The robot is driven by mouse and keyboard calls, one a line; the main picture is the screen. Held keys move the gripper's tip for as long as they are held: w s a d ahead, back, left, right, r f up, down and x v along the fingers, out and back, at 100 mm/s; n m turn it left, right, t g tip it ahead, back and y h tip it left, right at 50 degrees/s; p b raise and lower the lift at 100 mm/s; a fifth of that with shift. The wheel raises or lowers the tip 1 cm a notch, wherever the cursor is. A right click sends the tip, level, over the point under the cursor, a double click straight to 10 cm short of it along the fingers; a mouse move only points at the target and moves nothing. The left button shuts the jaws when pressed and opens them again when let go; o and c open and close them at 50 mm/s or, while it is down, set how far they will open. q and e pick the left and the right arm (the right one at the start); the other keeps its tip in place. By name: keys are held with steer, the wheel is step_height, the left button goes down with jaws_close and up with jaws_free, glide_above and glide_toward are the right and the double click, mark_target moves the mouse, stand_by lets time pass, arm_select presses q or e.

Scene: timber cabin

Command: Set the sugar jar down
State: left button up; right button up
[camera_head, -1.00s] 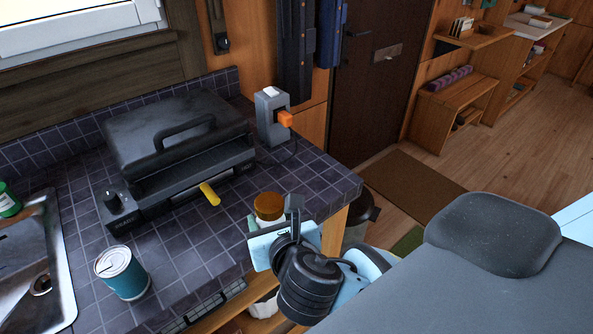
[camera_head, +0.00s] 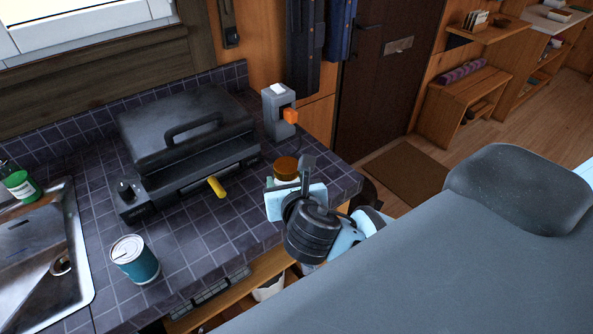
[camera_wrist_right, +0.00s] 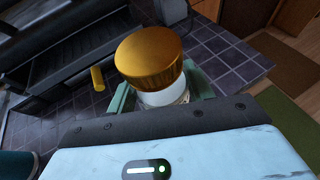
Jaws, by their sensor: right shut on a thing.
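The sugar jar (camera_head: 286,168) has a brown-gold lid and a pale body. It is near the right end of the tiled counter, and its lower part is hidden behind my gripper in the head view. In the right wrist view the jar (camera_wrist_right: 150,62) stands between the two green fingers. My right gripper (camera_wrist_right: 160,95) is shut on it; it also shows in the head view (camera_head: 288,184). I cannot tell whether the jar's base touches the counter (camera_head: 205,245). My left gripper is not in view.
A teal can (camera_head: 134,260) stands near the front, beside the sink (camera_head: 75,240). Tiles around the jar are clear.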

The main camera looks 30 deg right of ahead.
steer(key=shift+w+d+f, duration=0.7)
steer(key=shift+w+d, duration=0.25)
steer(key=shift+w+d+f, duration=0.65)
steer(key=shift+w+d, duration=0.3)
steer(key=shift+d, duration=0.05)
steer(key=shift+w+d+f, duration=0.7)
steer(key=shift+w+d, duration=0.25)
steer(key=shift+f, duration=0.25)
steer(key=o, duration=1.1)
steer(key=shift+r, duration=0.15)
steer(key=shift+s+a+r, duration=0.1)
steer(key=shift+s+r, duration=0.05)
steer(key=shift+s, duration=0.05)
steer(key=v, duration=1.1)
steer(key=shift+s, duration=0.3)
steer(key=shift+r, duration=0.1)
